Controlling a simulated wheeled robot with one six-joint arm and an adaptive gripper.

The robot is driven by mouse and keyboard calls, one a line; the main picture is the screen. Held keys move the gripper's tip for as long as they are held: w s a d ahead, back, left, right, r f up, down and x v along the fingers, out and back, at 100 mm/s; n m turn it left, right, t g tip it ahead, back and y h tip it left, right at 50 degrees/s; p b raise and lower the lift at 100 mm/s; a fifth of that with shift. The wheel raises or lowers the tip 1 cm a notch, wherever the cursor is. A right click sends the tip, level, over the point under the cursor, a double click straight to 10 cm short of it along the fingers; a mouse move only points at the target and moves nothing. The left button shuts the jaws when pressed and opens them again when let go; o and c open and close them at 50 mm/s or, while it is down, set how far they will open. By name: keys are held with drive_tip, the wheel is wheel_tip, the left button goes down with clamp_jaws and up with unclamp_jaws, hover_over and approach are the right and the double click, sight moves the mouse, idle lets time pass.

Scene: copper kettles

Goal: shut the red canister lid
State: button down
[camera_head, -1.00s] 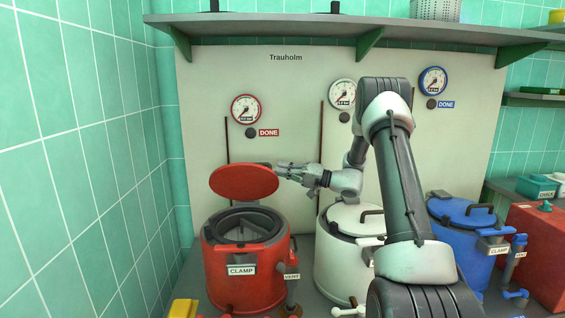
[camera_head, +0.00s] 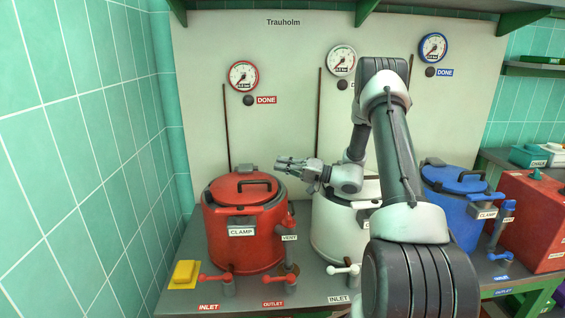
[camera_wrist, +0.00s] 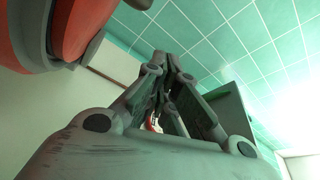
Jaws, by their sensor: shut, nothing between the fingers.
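The red canister (camera_head: 245,240) stands at the left of the bench in the head view. Its red lid (camera_head: 243,189) lies flat on top, down over the opening, with its dark handle facing up. The clamp (camera_head: 242,226) is on the canister's front; whether it is fastened I cannot tell. My gripper (camera_head: 279,162) is shut and empty, just above and behind the lid's right side, apart from it as far as I can see. In the wrist view my gripper's fingers (camera_wrist: 172,75) point away, and part of the red canister (camera_wrist: 50,30) shows at upper left.
A white canister (camera_head: 335,225) stands right of the red one, under my arm. A blue canister (camera_head: 450,205) and a red box (camera_head: 535,225) are further right. Gauges (camera_head: 243,76) hang on the back panel.

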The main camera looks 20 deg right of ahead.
idle(0.4)
wheel_tip(320, 180, up, 10)
drive_tip(key=s+a+f+m+g+h, duration=0.1)
drive_tip(key=s+f+m+g, duration=0.3)
drive_tip(key=s+f, duration=0.3)
drive_tip(key=s+f+g+h, duration=0.3)
drive_tip(key=s+g+h, duration=0.15)
drive_tip(key=s, duration=0.65)
drive_tip(key=s+d+r+n+g+h, duration=0.1)
drive_tip(key=s+d+r+g+h, duration=0.2)
drive_tip(key=s, duration=0.5)
drive_tip(key=s+d+r+n+h, duration=0.1)
drive_tip(key=s+r+h, duration=0.25)
drive_tip(key=s, duration=0.45)
drive_tip(key=s+a+r+n+t+h, duration=0.1)
drive_tip(key=s+r+n+t+h, duration=0.2)
drive_tip(key=s+r, duration=0.3)
wheel_tip(320, 180, up, 2)
drive_tip(key=shift+a+r+n+t+h, duration=0.2)
drive_tip(key=shift+n+t+h, duration=0.2)
drive_tip(key=shift+n+t, duration=0.3)
